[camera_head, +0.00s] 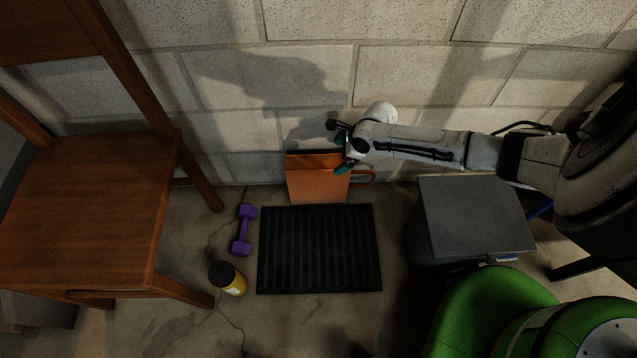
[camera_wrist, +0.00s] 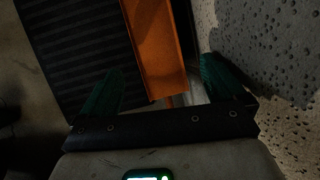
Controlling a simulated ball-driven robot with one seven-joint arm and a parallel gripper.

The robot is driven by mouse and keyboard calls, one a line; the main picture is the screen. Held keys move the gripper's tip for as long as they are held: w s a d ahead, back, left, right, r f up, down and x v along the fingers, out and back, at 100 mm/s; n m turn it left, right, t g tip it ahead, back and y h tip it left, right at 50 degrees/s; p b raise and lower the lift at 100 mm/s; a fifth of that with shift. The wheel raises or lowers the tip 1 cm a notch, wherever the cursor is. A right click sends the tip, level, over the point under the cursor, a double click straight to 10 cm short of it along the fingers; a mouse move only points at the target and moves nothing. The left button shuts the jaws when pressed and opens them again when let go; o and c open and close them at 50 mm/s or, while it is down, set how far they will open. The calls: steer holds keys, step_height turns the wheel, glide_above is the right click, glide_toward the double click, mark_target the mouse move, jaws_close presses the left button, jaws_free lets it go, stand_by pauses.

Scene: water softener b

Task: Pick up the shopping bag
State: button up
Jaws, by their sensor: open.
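The shopping bag (camera_head: 318,184) is orange and stands on the floor against the block wall, just behind a black ribbed mat. A thin reddish handle loop shows at its right side. In the wrist view the bag (camera_wrist: 160,50) reaches down between the two green fingertips. My gripper (camera_head: 342,150) is at the bag's upper right edge in the head view. In the wrist view my gripper (camera_wrist: 162,85) is open, with one finger on each side of the bag's near end. I cannot tell whether either finger touches it.
The black mat (camera_head: 320,250) lies in front of the bag. A purple dumbbell (camera_head: 243,230) and a yellow bottle with a black lid (camera_head: 228,279) are left of the mat. A wooden chair (camera_head: 80,210) stands at left, a grey-lidded bin (camera_head: 475,215) at right. The wall (camera_head: 230,80) is close behind.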

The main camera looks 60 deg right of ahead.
mark_target(335, 161)
steer(key=b+x, duration=0.2)
steer(key=x, duration=0.1)
steer(key=shift+f, duration=0.4)
